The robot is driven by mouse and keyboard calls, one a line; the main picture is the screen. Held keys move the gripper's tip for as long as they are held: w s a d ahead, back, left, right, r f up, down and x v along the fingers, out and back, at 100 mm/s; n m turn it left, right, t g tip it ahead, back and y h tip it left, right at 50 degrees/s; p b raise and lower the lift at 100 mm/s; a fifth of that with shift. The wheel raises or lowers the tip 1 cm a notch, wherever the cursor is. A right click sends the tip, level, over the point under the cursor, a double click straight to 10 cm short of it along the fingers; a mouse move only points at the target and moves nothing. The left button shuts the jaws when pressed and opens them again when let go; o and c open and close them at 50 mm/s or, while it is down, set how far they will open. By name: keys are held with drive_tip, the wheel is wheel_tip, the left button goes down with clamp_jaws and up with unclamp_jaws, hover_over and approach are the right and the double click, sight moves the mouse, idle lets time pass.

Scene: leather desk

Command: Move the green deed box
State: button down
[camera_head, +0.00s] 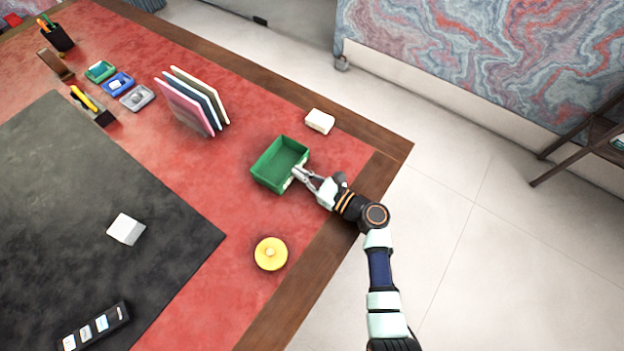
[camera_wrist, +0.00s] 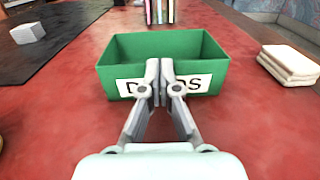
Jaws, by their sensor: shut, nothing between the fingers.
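The green deed box (camera_head: 279,163) is an open-topped tray on the red leather near the right end of the desk. In the wrist view the green deed box (camera_wrist: 190,46) stands straight ahead, with a white label on its near wall partly hidden by my fingers. My gripper (camera_head: 298,172) is at the box's near right side. In the wrist view my gripper (camera_wrist: 159,68) is shut, its fingers together in front of the labelled wall with nothing between them. I cannot tell whether the fingertips touch the wall. The box looks empty.
A white block (camera_head: 320,121) lies behind the box, near the desk edge. Upright folders (camera_head: 193,103) stand to the left. A yellow round object (camera_head: 270,253) is in front. The black mat (camera_head: 90,180) holds a white cube (camera_head: 126,229). Red leather around the box is clear.

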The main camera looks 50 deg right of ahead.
sight(267, 152)
drive_tip(key=w+b, duration=0.1)
drive_tip(key=w, duration=0.3)
drive_tip(key=w+b, duration=0.2)
drive_tip(key=w, duration=0.3)
drive_tip(key=w+a+b, duration=0.1)
drive_tip(key=w, duration=0.4)
drive_tip(key=shift+w+f, duration=0.15)
drive_tip(key=shift+f, duration=0.05)
drive_tip(key=shift+w+a+r+b, duration=0.15)
drive_tip(key=shift+w+b, duration=0.2)
drive_tip(key=shift+w, duration=0.2)
drive_tip(key=shift+s+r, duration=0.1)
drive_tip(key=shift+s+p, duration=0.15)
drive_tip(key=shift+p, duration=0.2)
drive_tip(key=s+p, duration=0.1)
drive_tip(key=s, duration=0.3)
drive_tip(key=s+p, duration=0.2)
drive_tip(key=s, duration=0.3)
drive_tip(key=s+d+p, duration=0.1)
drive_tip(key=s+p, duration=0.1)
drive_tip(key=s, duration=0.2)
drive_tip(key=shift+s, duration=0.35)
drive_tip(key=shift+w, duration=0.1)
